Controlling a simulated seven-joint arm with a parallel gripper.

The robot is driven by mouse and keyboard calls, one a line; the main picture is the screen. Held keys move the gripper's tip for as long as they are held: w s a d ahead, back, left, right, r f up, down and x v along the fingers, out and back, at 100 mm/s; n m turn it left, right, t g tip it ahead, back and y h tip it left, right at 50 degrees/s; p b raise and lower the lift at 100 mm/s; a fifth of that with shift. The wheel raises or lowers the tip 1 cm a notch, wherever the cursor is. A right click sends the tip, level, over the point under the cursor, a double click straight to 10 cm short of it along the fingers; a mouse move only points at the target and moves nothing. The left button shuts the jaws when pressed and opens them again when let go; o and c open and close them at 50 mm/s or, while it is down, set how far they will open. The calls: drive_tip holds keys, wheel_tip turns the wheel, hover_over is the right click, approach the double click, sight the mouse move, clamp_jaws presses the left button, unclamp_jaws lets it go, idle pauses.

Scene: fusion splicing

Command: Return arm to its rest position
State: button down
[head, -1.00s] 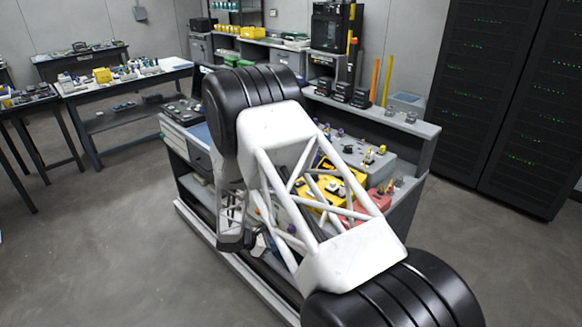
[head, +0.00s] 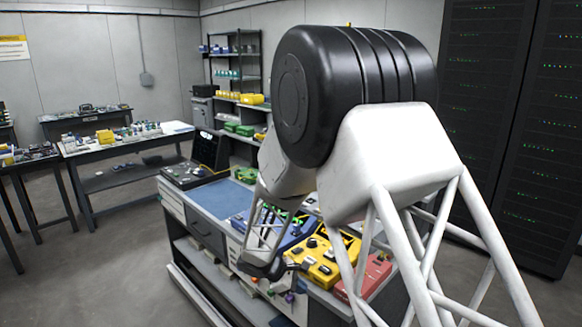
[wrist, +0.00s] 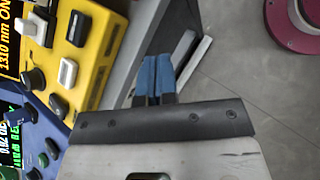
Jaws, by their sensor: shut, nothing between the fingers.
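My gripper (wrist: 156,78) shows in the wrist view with its two blue fingers together and nothing between them. It hangs over the front edge of the workbench, beside a yellow device (wrist: 82,48) with switches and knobs. In the head view my arm's white truss link and black joint fill the right and middle, and the wrist end is low in front of the bench. The fingertips cannot be made out there. The yellow device also shows in the head view (head: 322,270), right of my wrist.
The workbench (head: 205,195) has a blue mat (head: 226,197) at its left, a blue device (head: 297,234) and a red device (head: 372,278). Server racks (head: 520,130) stand at the right. Side tables stand at the left. The floor (head: 110,275) in front is clear.

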drive_tip(key=s+d+r+m+g+y, duration=0.1)
drive_tip(key=s+d+r+m+y, duration=0.1)
drive_tip(key=s+d+r+m, duration=0.4)
drive_tip(key=s+d+r+m+y, duration=0.2)
drive_tip(key=s+d+r, duration=0.3)
drive_tip(key=s+r, duration=0.65)
drive_tip(key=s+d+r+m+t+y, duration=0.1)
drive_tip(key=s+d+r+m+y, duration=0.1)
drive_tip(key=s, duration=0.8)
drive_tip(key=s+d+r+m+t+y, duration=0.1)
drive_tip(key=s+r+m, duration=0.4)
drive_tip(key=s, duration=0.5)
drive_tip(key=shift+s+d+r+m+t+y, duration=0.3)
drive_tip(key=shift+d+r+y, duration=0.6)
drive_tip(key=shift+r, duration=0.25)
drive_tip(key=shift+w, duration=0.1)
idle(3.0)
